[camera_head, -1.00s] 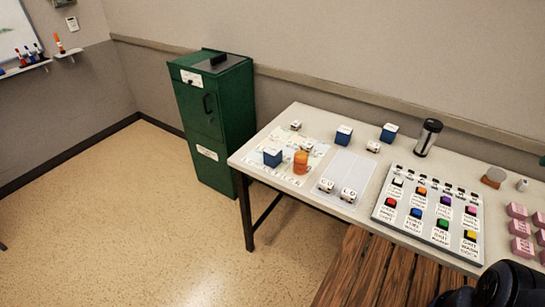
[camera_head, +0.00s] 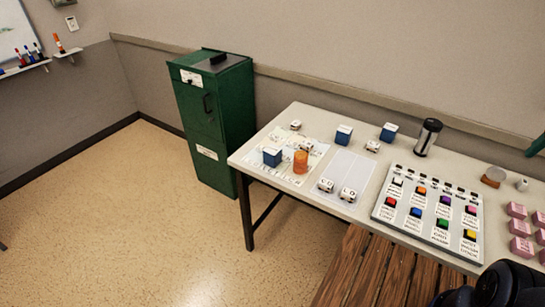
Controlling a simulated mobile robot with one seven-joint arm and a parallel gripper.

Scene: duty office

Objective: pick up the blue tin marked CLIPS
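Three blue tins with white lids stand on the table. One tin (camera_head: 272,157) is at the left, on a printed sheet beside an orange cylinder (camera_head: 300,162). Another tin (camera_head: 343,135) stands near the table's back edge, and a third tin (camera_head: 388,132) is to its right. Their markings are too small to read, so I cannot tell which one says CLIPS. My gripper's fingers are not recognisable in this view. Dark rounded parts at the bottom right corner look like my own arm.
Small white carts, a dark tumbler (camera_head: 428,137), a button panel (camera_head: 430,217) and pink blocks (camera_head: 520,228) share the table (camera_head: 262,187). A green cabinet (camera_head: 213,120) stands left of it. A brown slatted surface (camera_head: 375,270) is in front. The floor at left is clear.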

